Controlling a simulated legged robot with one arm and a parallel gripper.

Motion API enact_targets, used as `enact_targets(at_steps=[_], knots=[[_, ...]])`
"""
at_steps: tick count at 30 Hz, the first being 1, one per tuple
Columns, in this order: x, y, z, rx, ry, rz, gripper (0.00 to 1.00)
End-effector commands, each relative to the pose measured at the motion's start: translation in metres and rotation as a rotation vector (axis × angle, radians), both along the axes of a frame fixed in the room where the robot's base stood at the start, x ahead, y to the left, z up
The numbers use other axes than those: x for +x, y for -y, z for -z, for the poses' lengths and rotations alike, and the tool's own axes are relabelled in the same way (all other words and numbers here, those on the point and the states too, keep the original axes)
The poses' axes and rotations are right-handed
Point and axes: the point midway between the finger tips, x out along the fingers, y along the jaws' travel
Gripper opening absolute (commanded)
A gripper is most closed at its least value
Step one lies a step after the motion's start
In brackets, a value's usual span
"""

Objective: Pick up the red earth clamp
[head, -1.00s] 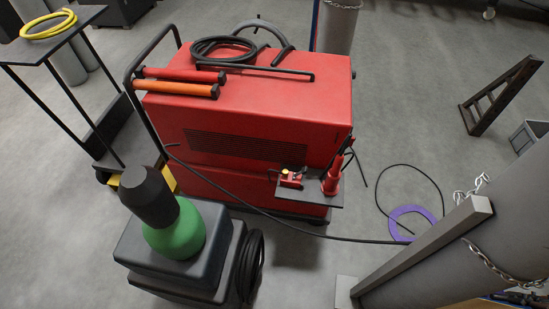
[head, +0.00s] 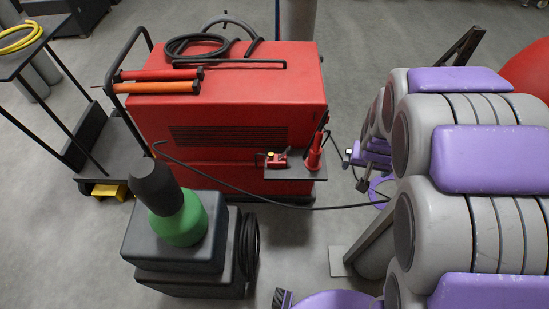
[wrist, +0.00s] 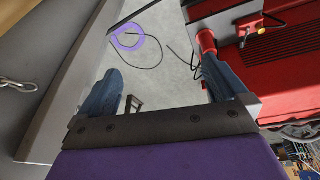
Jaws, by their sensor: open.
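The red earth clamp (head: 277,159) lies on a small dark shelf (head: 292,173) on the right end of the red machine (head: 240,100). It has a small yellow part on top. In the wrist view the clamp (wrist: 249,24) is at the upper right, outside the jaws. My gripper (head: 354,171) is open, right of the shelf and apart from the clamp. In the wrist view my gripper (wrist: 160,70) shows two blue-grey fingers spread wide with nothing held between them.
A red upright cylinder (head: 314,152) stands on the shelf just right of the clamp, on my gripper's side. A black cable (head: 250,198) runs below the shelf. A green-and-black bottle (head: 175,210) stands on dark boxes at front left. A grey column is close left (wrist: 75,85).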

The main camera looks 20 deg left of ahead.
Motion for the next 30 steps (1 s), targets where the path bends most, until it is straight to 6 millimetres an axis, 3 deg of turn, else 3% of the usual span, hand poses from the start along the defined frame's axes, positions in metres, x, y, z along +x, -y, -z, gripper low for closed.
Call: enact_targets(at_steps=[6, 15, 23, 30], knots=[[0.076, -0.016, 0.039, -0.029, 0.14, -0.038, 1.0], [0.154, -0.06, 0.102, -0.05, 0.343, -0.114, 1.0], [0.187, -0.107, 0.163, -0.037, 0.512, -0.188, 1.0], [0.188, -0.153, 0.219, 0.003, 0.663, -0.248, 1.0]])
